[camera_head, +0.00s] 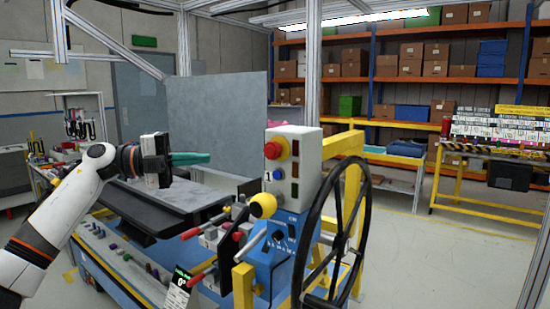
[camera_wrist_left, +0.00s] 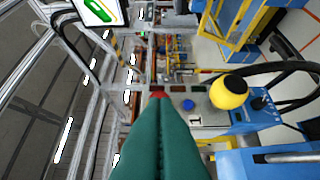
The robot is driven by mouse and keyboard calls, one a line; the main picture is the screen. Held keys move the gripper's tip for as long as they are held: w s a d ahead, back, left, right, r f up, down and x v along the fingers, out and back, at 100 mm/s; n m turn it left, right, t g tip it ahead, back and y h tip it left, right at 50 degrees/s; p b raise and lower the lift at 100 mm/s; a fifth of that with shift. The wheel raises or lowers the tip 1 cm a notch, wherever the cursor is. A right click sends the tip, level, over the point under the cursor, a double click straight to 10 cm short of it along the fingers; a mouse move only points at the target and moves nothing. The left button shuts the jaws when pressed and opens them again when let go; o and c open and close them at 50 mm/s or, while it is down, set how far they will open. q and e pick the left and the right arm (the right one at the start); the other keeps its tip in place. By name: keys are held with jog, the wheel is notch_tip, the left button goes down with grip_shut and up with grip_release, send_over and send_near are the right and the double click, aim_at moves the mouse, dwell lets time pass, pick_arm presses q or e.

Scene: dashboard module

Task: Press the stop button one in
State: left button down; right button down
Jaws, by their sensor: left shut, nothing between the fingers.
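My left gripper (camera_head: 207,158) has teal fingers, shut and empty, pointing right toward the box. In the head view its tips are left of the button at about its height, with a visible gap between them. In the left wrist view the shut fingers (camera_wrist_left: 158,102) fill the lower middle. A small red patch (camera_wrist_left: 157,94) shows just beyond their tips; the fingers hide the rest. My right gripper is not in view.
A yellow ball knob (camera_head: 263,205) sticks out below the button, near a blue button (camera_head: 277,175). A black handwheel (camera_head: 333,235) and yellow frame (camera_head: 345,145) stand right of the box. Red-handled levers (camera_head: 202,275) and a dark worktable (camera_head: 150,215) lie below my left arm.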

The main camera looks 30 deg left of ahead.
pick_arm(q)
jog(key=shift+s+r, duration=0.1)
jog(key=shift+s, duration=0.05)
jog(key=p, duration=0.5)
send_near(273, 152)
jog(key=d, duration=0.4)
jog(key=shift+w+d+p, duration=0.15)
jog(key=shift+w+p, duration=0.25)
jog(key=shift+w, duration=0.55)
jog(key=shift+w+d+p, duration=0.15)
jog(key=shift+w+p, duration=0.2)
jog(key=shift+w, duration=0.6)
